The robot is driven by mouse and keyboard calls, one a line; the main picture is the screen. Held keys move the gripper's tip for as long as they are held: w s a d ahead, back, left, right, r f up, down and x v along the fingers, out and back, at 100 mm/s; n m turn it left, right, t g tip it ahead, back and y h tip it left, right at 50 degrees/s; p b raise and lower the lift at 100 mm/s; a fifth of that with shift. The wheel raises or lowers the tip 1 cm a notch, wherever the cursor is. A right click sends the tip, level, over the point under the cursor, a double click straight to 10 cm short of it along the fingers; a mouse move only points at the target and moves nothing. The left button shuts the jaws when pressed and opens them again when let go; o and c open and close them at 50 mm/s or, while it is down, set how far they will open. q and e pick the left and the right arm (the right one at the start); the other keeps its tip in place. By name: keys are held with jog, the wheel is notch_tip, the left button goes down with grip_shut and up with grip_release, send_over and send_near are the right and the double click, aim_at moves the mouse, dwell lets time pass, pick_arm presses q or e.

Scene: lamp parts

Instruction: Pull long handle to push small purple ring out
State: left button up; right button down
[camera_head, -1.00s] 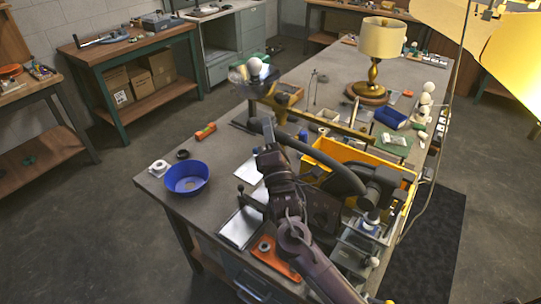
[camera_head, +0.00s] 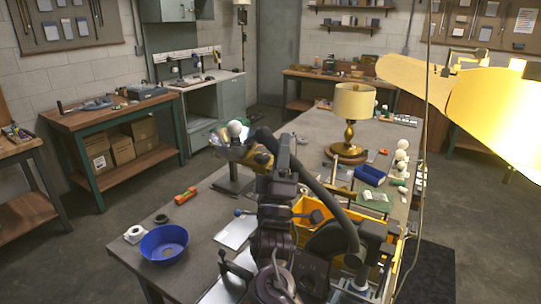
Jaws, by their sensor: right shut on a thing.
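My right arm rises from the bottom middle, and its gripper (camera_head: 284,150) is small and dark over the near part of the bench. The fingertips are hard to make out. A long dark curved bar (camera_head: 325,193), which looks like the long handle, runs from beside the gripper down to a dark block at the right. My gripper is shut at its upper end; the contact itself is unclear. I cannot make out the small purple ring. My left gripper is not in view.
A blue bowl (camera_head: 164,246) and a white roll (camera_head: 135,234) sit at the bench's left corner. A yellow bin (camera_head: 305,208) stands right of my arm.

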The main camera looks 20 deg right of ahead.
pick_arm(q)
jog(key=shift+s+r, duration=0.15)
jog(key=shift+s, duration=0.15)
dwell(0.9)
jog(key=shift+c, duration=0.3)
